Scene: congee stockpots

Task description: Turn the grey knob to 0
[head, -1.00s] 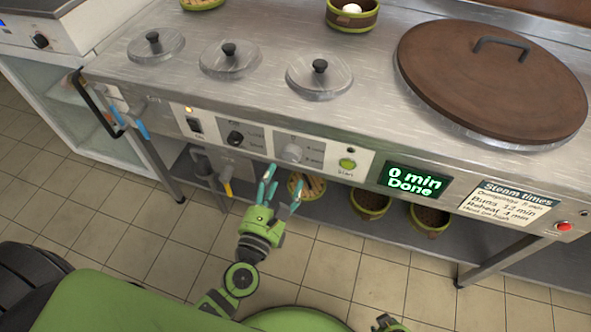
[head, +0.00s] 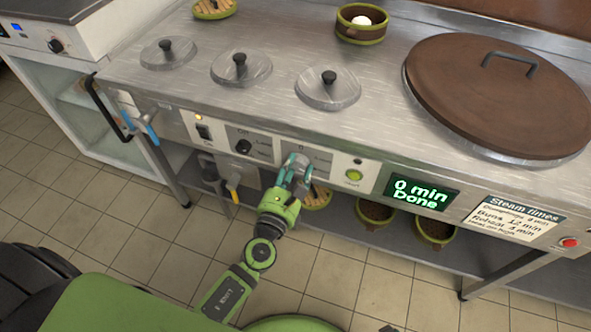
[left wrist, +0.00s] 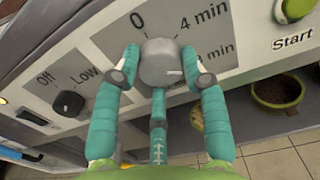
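The grey knob (head: 292,176) is on the front panel of the steel counter, mostly behind my left gripper in the head view. In the left wrist view the grey knob (left wrist: 160,62) shows large, with a small white mark on its right side. The mark points right, towards a lower "min" label and away from the 0 (left wrist: 138,20) at its upper left. My left gripper (head: 298,160) has its teal fingers on both sides of the knob, with the fingertips (left wrist: 160,68) seemingly against its edges. A third finger is below. My right gripper is not clearly visible.
Left of it is a black knob (left wrist: 68,103) marked Off and Low. On the right are a green Start button (head: 354,175) and a display (head: 421,192) reading "0 min Done". Blue-handled (head: 150,128) and yellow-handled (head: 233,190) taps are at the left. Bowls (head: 375,212) stand on the lower shelf.

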